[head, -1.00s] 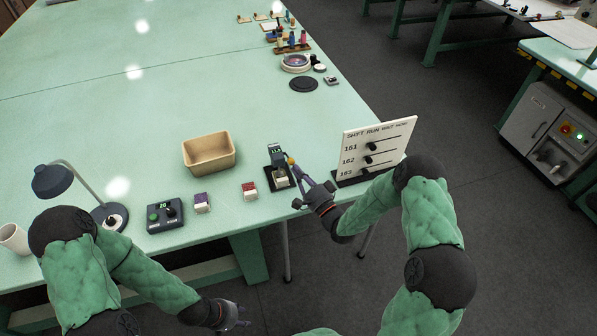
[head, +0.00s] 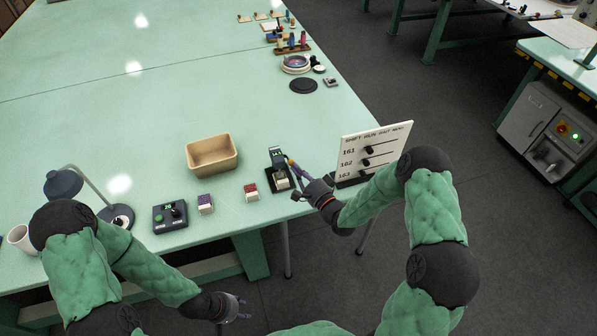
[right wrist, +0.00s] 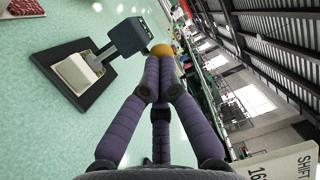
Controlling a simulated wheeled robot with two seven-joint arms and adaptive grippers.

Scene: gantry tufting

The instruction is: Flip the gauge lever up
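The gauge (head: 279,172) stands near the table's front edge, a dark device on a black base with a small green-lit display on top. In the right wrist view the gauge (right wrist: 128,36) has its dark head at upper left, above a pale block on the base. A yellow-orange ball tip, seemingly the lever knob, (right wrist: 161,50) shows at the fingertips of my right gripper (right wrist: 160,75). The purple fingers are close together beside the gauge head; in the head view my right gripper (head: 296,172) reaches it from the right. My left gripper (head: 240,308) hangs low in front of the table, apparently empty.
A white shift board (head: 370,150) stands right of the gauge. A tan bin (head: 211,154), a red-and-white block (head: 251,192), a purple-and-white block (head: 205,204), a control box (head: 170,216) and a lamp (head: 64,184) stand to the left. The table middle is clear.

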